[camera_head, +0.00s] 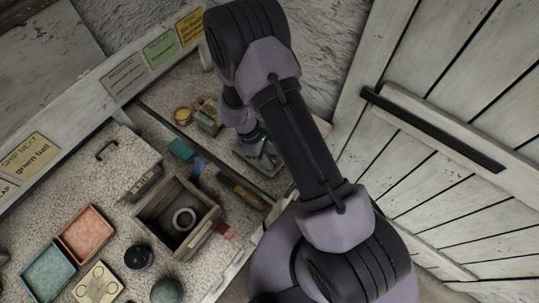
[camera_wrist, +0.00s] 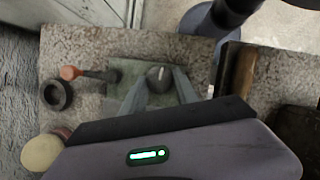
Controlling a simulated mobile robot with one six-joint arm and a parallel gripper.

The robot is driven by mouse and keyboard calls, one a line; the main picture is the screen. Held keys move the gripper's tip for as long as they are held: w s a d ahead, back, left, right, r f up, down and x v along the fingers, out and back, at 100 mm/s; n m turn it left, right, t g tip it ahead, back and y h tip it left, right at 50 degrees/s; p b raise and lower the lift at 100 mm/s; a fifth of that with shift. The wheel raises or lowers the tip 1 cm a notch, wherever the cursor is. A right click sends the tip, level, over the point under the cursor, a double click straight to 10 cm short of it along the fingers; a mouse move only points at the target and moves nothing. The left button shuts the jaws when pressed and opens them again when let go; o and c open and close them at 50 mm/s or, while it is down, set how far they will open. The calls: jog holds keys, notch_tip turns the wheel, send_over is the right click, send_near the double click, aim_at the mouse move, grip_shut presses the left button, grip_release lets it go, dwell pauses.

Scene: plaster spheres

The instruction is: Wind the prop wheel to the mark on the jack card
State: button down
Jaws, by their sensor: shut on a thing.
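My gripper (camera_wrist: 160,92) is shut on a small dark rounded piece (camera_wrist: 160,74), which looks like the prop wheel; the fingers hide much of it. It sits over a grey-green plate (camera_wrist: 128,70) on the speckled bench. In the head view my gripper (camera_head: 257,148) is low over the same plate (camera_head: 245,162), largely covered by my arm. A yellow card (camera_head: 190,28), a green card (camera_head: 160,48) and a grey card (camera_head: 124,78) are on the back board. Their small print is too blurred to tell which is the jack card. No mark is readable.
An orange-ended tool (camera_wrist: 72,73) and a dark ring (camera_wrist: 56,94) lie left of the plate in the wrist view.

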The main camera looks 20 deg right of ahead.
dwell(0.4)
jog(key=c, duration=0.9)
grip_release()
jog(key=shift+d, duration=0.1)
